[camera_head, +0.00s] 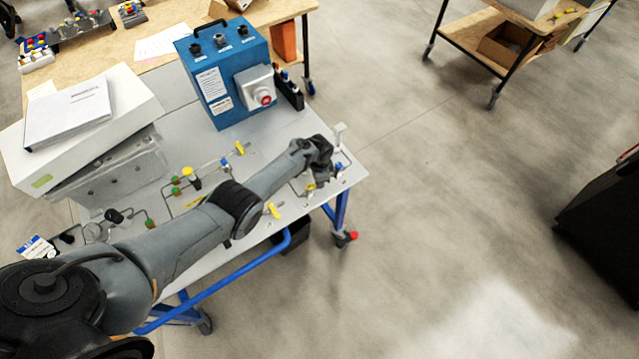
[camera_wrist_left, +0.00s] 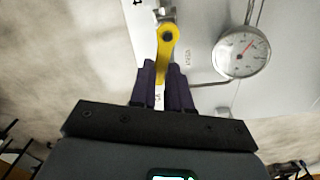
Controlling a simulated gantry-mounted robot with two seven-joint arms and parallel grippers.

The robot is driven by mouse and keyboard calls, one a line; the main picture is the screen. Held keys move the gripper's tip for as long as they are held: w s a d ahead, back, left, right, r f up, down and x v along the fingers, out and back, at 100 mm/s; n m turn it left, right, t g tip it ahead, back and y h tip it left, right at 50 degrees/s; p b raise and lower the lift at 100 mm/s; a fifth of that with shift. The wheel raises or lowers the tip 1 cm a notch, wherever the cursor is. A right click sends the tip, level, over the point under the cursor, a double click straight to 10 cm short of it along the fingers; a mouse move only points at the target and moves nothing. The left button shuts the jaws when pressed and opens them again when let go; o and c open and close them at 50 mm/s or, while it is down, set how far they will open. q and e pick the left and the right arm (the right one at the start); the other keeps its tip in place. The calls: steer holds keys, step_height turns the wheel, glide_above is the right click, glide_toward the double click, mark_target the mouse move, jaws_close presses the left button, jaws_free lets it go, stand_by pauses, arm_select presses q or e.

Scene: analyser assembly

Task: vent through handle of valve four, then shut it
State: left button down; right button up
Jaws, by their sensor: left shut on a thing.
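In the left wrist view a yellow lever handle (camera_wrist_left: 166,48) runs from its silver valve body (camera_wrist_left: 165,14) down between the dark fingers of my left gripper (camera_wrist_left: 163,73). The gripper is shut on the handle's free end. A printed mark that looks like a 4 shows beside the valve, partly cut off by the frame edge. In the head view my left arm reaches across the bench panel to its right end, and the wrist hides the fingers and the held handle. My right gripper is in neither view.
A round dial gauge (camera_wrist_left: 241,52) stands close to the right of the handle. Other yellow handles (camera_head: 240,148) sit on the grey panel (camera_head: 285,148). A blue box (camera_head: 222,75) with a red knob stands behind. Open floor lies right of the bench.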

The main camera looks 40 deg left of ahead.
arm_select(q)
steer(key=shift+w+a+n, duration=0.15)
steer(key=shift+a+n, duration=0.15)
steer(key=shift+n, duration=0.6)
steer(key=shift+w+a+n, duration=0.1)
steer(key=shift+a+n, duration=0.15)
steer(key=shift+n, duration=0.65)
steer(key=c, duration=1.1)
jaws_free()
steer(key=shift+r, duration=0.1)
step_height(320, 180, up, 11)
steer(key=p, duration=0.4)
steer(key=shift+f, duration=0.2)
